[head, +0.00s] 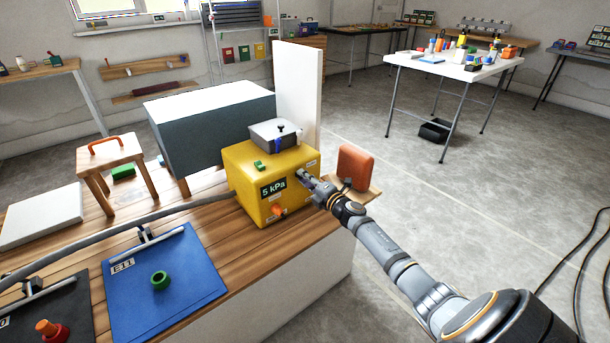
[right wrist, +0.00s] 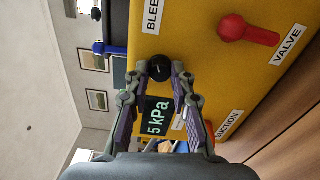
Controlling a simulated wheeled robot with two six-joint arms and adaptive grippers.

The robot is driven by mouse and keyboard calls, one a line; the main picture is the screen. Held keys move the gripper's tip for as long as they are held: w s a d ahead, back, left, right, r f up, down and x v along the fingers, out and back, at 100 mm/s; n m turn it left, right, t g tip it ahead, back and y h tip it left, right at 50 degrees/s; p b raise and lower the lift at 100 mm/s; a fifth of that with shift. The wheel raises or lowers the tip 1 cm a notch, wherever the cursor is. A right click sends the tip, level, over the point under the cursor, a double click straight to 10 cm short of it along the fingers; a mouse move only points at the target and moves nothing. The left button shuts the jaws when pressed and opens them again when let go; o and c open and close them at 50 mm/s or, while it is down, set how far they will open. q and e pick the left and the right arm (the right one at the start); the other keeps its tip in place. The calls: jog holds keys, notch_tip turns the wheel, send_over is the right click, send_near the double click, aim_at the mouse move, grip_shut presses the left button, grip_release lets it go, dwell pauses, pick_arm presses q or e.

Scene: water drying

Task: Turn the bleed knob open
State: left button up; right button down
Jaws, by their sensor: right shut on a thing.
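The yellow box (head: 240,192) stands on the wooden bench with a dark display (head: 273,188) reading 5 kPa. The black bleed knob (right wrist: 159,67) sticks out from its front, near the partly cut-off BLEED label (right wrist: 153,14) in the right wrist view. A white mark shows on the knob. My right gripper (head: 303,175) reaches the box front from the right. In the right wrist view its two fingertips (right wrist: 160,73) are shut on the knob from both sides. In the head view the gripper hides the knob. My left gripper is not in view.
A red valve lever (right wrist: 245,30) sits on the box face beside the VALVE label. A grey lidded box (head: 268,136) and a green switch (head: 260,165) are on top of the yellow box. A white panel (head: 298,90) stands behind. A hose (head: 130,215) crosses the bench.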

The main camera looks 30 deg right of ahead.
pick_arm(q)
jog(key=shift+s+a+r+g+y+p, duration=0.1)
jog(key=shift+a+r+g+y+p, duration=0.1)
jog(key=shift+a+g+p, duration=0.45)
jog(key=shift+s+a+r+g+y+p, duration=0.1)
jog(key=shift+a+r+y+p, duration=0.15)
jog(key=shift+p, duration=0.65)
pick_arm(e)
jog(key=shift+m, duration=2.6)
jog(key=c, duration=1.1)
grip_release()
jog(key=shift+c, duration=0.2)
jog(key=s+d, duration=0.1)
jog(key=s, duration=1.1)
